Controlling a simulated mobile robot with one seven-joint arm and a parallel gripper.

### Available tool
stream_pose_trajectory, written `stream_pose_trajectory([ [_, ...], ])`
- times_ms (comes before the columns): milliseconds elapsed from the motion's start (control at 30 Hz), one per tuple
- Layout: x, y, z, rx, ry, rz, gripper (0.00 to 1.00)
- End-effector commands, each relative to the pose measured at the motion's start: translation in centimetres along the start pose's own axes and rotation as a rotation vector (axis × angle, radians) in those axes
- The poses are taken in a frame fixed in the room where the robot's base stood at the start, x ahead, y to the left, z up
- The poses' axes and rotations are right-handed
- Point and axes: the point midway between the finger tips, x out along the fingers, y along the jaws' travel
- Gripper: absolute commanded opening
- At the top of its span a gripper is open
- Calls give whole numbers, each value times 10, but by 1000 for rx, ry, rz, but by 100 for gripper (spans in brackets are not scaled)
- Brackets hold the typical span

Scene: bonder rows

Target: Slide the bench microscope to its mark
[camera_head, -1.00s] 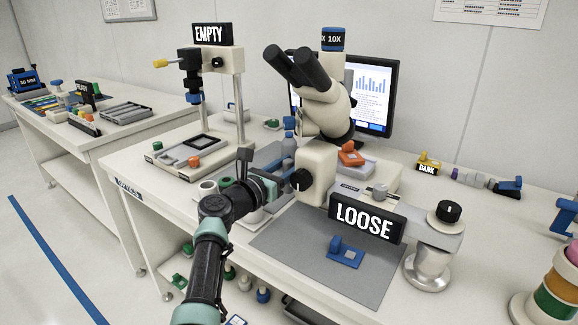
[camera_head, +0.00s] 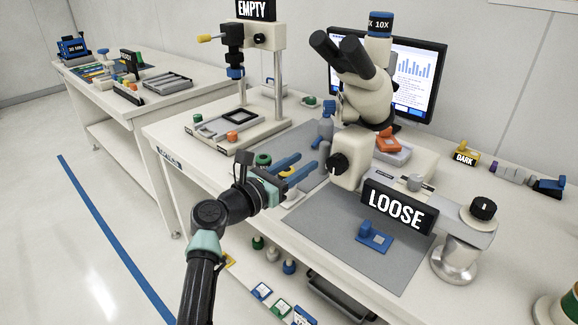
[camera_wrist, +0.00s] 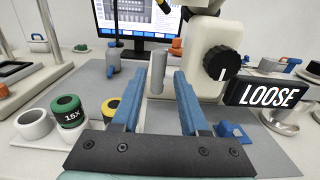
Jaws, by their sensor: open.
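The bench microscope (camera_head: 353,80) stands on the bench on a cream block with a black knob (camera_head: 338,164). An arm carrying a LOOSE sign (camera_head: 398,206) joins it to a silver round base (camera_head: 456,262). In the wrist view the block (camera_wrist: 205,60) and knob (camera_wrist: 221,62) are ahead and right. My gripper (camera_head: 307,165) is open and empty, left of the block. In the wrist view its blue fingers (camera_wrist: 157,78) point towards a grey upright post (camera_wrist: 157,72), which shows between the tips, apparently beyond them. I cannot tell which spot is the mark.
A grey mat (camera_head: 330,230) covers the bench front, with a blue part (camera_head: 374,237) on it. Eyepiece pieces, one marked 15X (camera_wrist: 68,112), stand left of my gripper. A stand with an EMPTY sign (camera_head: 257,10) is at the left, a monitor (camera_head: 412,75) behind.

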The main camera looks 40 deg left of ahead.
Motion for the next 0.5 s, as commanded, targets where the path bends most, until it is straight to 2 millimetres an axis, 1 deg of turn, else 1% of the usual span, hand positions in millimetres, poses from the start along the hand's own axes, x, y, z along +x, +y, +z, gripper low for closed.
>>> stream_pose_trajectory([
  [33,-8,0,0,0,1,2,44],
  [100,-18,0,0,0,0,2,44],
  [200,-27,0,0,0,-1,0,44],
  [333,-32,-1,0,0,0,-1,44],
  [500,-33,-1,0,0,0,-2,44],
])
